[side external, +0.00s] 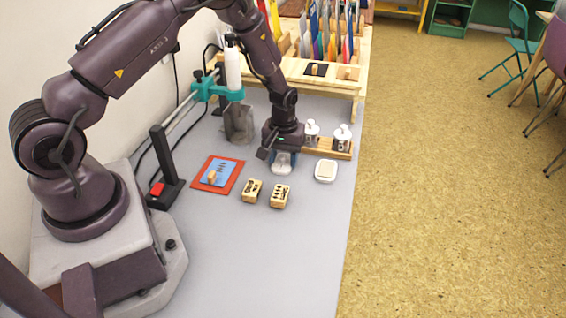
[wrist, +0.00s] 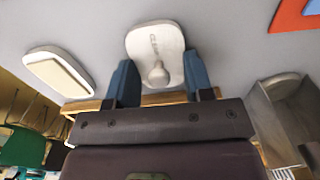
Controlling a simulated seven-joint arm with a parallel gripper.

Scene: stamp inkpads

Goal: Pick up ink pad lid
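A white oval lid with a round knob (wrist: 155,50) lies on the grey table in the wrist view, with faint lettering on its top. In the side view the lid (side external: 281,169) shows just below my gripper (side external: 284,154). My gripper's blue fingers (wrist: 159,62) are spread apart, one on each side of the lid's near part and knob. The gripper looks open, with nothing clamped; whether the fingers touch the lid's rim I cannot tell. A white ink pad with a cream surface (side external: 326,171) lies to the right, also in the wrist view (wrist: 58,74).
A wooden rack with white-knobbed stamps (side external: 342,139) stands just behind the pad. Two wooden blocks (side external: 279,194) and a red-framed blue card (side external: 217,175) lie in front and left. A metal holder (side external: 239,122) stands left of my gripper. The front table area is clear.

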